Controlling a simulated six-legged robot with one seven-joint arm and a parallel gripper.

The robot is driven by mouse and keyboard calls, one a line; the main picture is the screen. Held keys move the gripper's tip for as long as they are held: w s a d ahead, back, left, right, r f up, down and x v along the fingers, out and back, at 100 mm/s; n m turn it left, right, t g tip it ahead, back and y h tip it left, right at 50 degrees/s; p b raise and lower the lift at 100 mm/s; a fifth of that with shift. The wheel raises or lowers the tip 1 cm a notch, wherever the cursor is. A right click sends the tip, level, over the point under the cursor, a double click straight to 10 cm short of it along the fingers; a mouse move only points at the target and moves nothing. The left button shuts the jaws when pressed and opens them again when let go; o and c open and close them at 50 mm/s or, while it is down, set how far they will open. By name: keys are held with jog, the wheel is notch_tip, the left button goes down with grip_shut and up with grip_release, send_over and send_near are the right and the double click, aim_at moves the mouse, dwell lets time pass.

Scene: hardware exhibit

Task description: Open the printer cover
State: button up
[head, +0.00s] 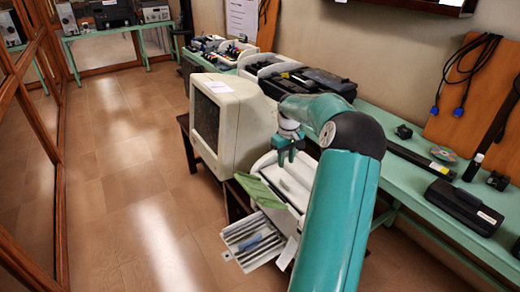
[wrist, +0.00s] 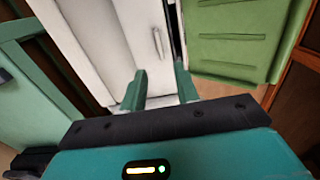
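The printer (head: 296,180) is a cream box low beside the CRT monitor, partly hidden behind my arm. A green panel (head: 260,192) sticks out from its left side; it also shows in the wrist view as a ribbed green panel (wrist: 235,40) at upper right. My gripper (head: 290,158) is over the printer's top. In the wrist view my gripper (wrist: 160,68) has its two green fingers apart, with nothing between them, over a white printer surface (wrist: 100,40) with a narrow slot or handle (wrist: 158,42). I cannot tell whether the fingertips touch it. Which part is the cover is unclear.
A CRT monitor (head: 232,122) stands left of the printer. A grey slotted tray (head: 253,240) juts out low in front. A green bench (head: 420,180) along the right wall carries a black device (head: 465,205) and other hardware. Tiled floor (head: 130,190) at left is clear.

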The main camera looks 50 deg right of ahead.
jog(key=w+a+r+n+h, duration=0.1)
jog(key=w+a+r, duration=0.2)
jog(key=a+r, duration=0.4)
jog(key=a, duration=0.2)
jog(key=shift+w+a+r, duration=0.15)
jog(key=shift+a+r, duration=0.2)
jog(key=shift+a, duration=0.05)
jog(key=s+a+r+t+h, duration=0.1)
jog(key=a+r, duration=0.2)
jog(key=a, duration=0.5)
jog(key=s+a+r+n, duration=0.1)
jog(key=a+r, duration=0.2)
jog(key=a, duration=0.5)
jog(key=s+a+r+t+h, duration=0.1)
jog(key=s+a+r, duration=0.15)
jog(key=a, duration=0.55)
jog(key=s+a+t+y, duration=0.3)
jog(key=s+a, duration=1)
jog(key=a, duration=0.1)
jog(key=shift+a+f+n+t, duration=0.3)
jog(key=shift+a+f, duration=0.05)
jog(key=shift+a, duration=0.05)
